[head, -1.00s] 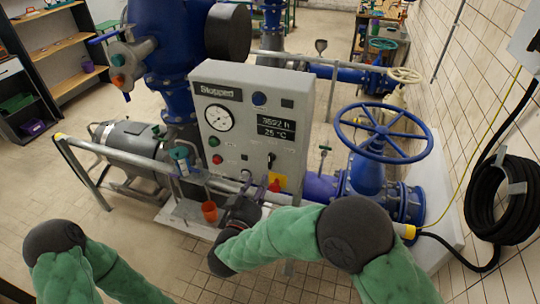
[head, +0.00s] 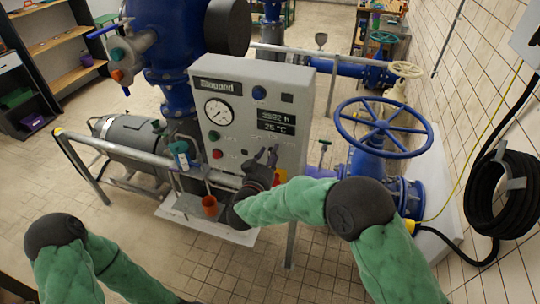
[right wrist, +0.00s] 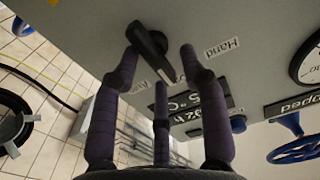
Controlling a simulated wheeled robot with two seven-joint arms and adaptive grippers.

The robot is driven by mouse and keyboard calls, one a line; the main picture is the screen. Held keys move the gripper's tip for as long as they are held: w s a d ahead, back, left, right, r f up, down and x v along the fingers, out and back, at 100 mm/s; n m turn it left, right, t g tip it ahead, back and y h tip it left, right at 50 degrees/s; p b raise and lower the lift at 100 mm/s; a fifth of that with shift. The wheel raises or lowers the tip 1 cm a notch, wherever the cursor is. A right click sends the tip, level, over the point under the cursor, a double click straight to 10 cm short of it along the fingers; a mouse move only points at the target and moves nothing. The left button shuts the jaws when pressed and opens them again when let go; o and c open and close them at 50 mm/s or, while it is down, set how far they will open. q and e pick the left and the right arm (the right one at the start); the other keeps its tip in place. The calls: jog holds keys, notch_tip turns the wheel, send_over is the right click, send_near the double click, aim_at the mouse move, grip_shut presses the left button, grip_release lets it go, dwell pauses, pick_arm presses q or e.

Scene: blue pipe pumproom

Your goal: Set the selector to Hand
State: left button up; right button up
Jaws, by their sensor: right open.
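The selector is a black lever knob (right wrist: 150,45) on the grey control panel (head: 240,155). In the right wrist view its narrow end lies between the "Hand" label (right wrist: 222,48) and a second small label (right wrist: 138,88). My right gripper (right wrist: 160,49) is open, with dark fingers on either side of the knob and a third finger below it in the picture. I cannot tell whether any finger touches the knob. In the head view my right gripper (head: 266,154) is at the panel's lower right and largely hides the selector. My left gripper is out of view.
The panel also carries a gauge (head: 218,111), a green button (head: 214,135), a red button (head: 217,154) and a display. A blue handwheel (head: 384,127) stands to the right.

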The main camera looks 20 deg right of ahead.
grip_shut()
jog(key=shift+r, duration=0.1)
dwell(0.3)
